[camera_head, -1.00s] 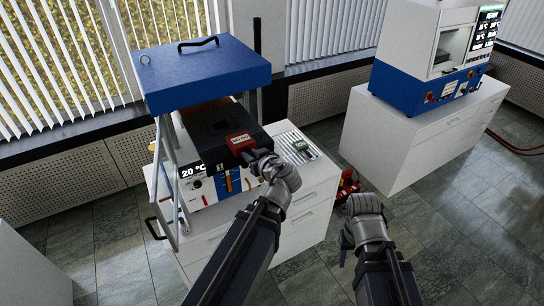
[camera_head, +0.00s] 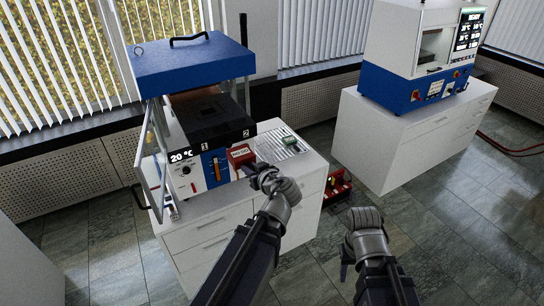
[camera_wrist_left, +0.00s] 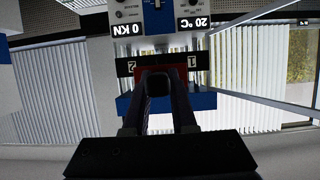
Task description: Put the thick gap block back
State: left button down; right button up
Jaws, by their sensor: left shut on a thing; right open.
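My left gripper (camera_head: 254,166) is shut on a red block (camera_head: 240,153) with a white label, which I take for the thick gap block. It holds the block in front of the right front corner of the blue-topped press (camera_head: 200,62), near the mark 2. In the left wrist view the fingers (camera_wrist_left: 158,88) cover most of the red block (camera_wrist_left: 141,75), with the press front beyond. A green block (camera_head: 289,139) lies on a slatted light tray (camera_head: 272,151) right of the press. My right gripper (camera_head: 346,262) is open and empty over the floor.
The white cabinet (camera_head: 225,240) carries the press and the tray. A clear guard door (camera_head: 152,155) stands at the press's left. A red carrier (camera_head: 338,188) is on the floor beside the cabinet. A second machine (camera_head: 415,85) stands on another cabinet at the right.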

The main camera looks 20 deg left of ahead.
notch_tip(320, 180, down, 16)
jog(key=b, duration=1.5)
jog(key=shift+s+d, duration=0.15)
jog(key=shift+d, duration=0.1)
